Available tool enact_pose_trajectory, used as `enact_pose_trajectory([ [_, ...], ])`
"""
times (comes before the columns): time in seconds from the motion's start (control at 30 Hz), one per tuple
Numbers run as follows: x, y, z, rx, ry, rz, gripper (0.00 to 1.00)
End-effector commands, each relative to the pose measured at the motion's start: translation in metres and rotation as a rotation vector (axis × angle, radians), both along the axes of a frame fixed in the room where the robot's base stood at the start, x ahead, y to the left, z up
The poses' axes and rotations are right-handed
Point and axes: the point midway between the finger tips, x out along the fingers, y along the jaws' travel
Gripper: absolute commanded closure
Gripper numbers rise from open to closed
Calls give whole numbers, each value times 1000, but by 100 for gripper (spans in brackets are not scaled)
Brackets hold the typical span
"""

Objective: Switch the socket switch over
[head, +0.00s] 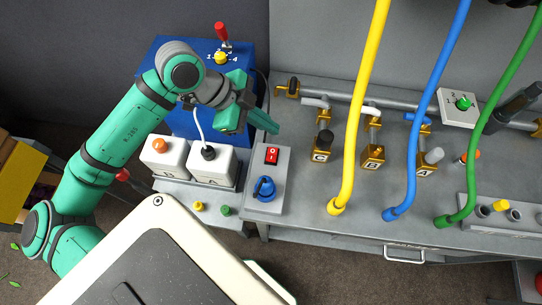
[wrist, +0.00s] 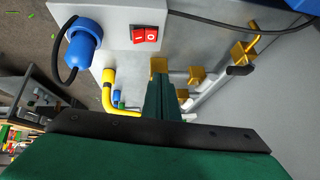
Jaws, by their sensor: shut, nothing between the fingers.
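The socket switch is a small red rocker (head: 272,155) on top of a grey socket box (head: 283,180). A blue plug (head: 264,189) sits in the socket in front of it. In the wrist view the red rocker (wrist: 145,34) shows I and O marks, and the blue plug (wrist: 83,40) is left of it. I cannot tell surely which side is pressed. My gripper (head: 272,127) is shut and empty, its fingertips just behind and above the rocker, apart from it in the picture. Its green fingers also show in the wrist view (wrist: 160,92).
White boxes, one with an orange button (head: 160,146) and one with a black plug (head: 208,153), stand left of the socket box. A blue box (head: 180,65) with a red lever stands behind. Pipes with gold valves (head: 373,156) and yellow, blue and green hoses (head: 358,120) lie right.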

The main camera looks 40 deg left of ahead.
Motion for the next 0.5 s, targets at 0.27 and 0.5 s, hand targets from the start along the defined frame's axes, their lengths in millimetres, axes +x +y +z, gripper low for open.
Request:
enact_pose_trajectory([
  [0.27, -12, -7, -33, -2, 0, 1, 100],
  [0.5, -19, -12, -55, -2, 1, 1, 100],
])
